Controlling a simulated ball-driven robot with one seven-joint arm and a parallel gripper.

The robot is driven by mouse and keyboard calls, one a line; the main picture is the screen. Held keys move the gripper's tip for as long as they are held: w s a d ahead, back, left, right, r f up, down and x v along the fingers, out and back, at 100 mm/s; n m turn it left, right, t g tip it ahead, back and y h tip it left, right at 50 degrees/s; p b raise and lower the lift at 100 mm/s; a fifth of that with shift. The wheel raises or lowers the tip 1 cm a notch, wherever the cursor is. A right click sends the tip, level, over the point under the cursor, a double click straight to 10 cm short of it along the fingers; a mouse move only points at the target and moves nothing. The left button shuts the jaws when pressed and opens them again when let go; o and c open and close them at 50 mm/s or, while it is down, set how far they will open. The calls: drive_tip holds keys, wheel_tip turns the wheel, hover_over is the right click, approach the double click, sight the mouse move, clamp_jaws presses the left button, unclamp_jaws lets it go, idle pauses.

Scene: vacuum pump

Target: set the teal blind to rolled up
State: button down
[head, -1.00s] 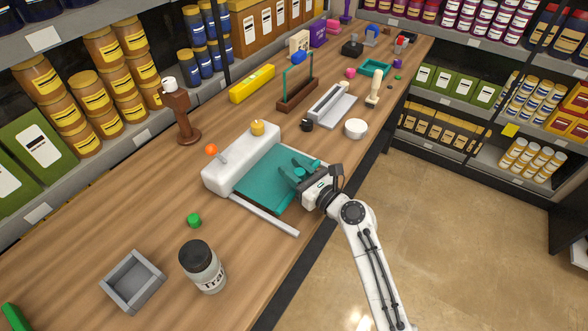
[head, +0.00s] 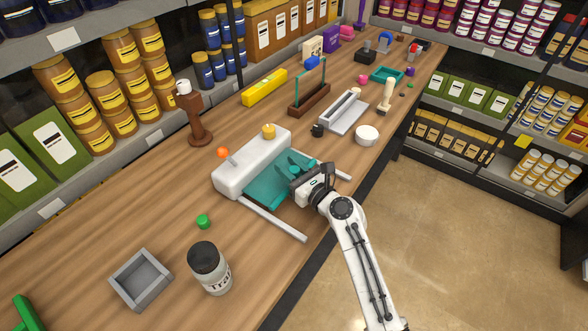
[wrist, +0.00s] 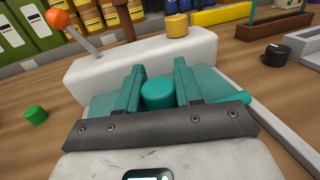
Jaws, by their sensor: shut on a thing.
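The teal blind (head: 267,189) comes out of a long white housing (head: 250,162) on the wooden counter, partly drawn out between two pale rails (head: 278,221). In the wrist view, a teal knob (wrist: 158,93) stands at the blind's front bar (wrist: 240,97). My gripper (head: 294,168) is shut on this knob, with one teal finger on each side of it; the gripper also shows in the wrist view (wrist: 159,85). The housing carries a lever with an orange ball (head: 222,152) and a yellow knob (head: 268,131).
A green cap (head: 203,222), a labelled jar (head: 209,269) and a grey open box (head: 141,279) are on the near counter. A black knob (head: 317,131), a white round dish (head: 367,136) and a grey tray (head: 344,112) are beyond the blind. Stocked shelves line the back.

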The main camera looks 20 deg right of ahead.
drive_tip(key=c, duration=0.8)
unclamp_jaws()
drive_tip(key=shift+s, duration=0.1)
drive_tip(key=v, duration=1)
drive_tip(key=shift+s+d+b, duration=0.15)
drive_tip(key=shift+s+b, duration=0.2)
drive_tip(key=shift+b, duration=0.05)
drive_tip(key=shift+c, duration=0.3)
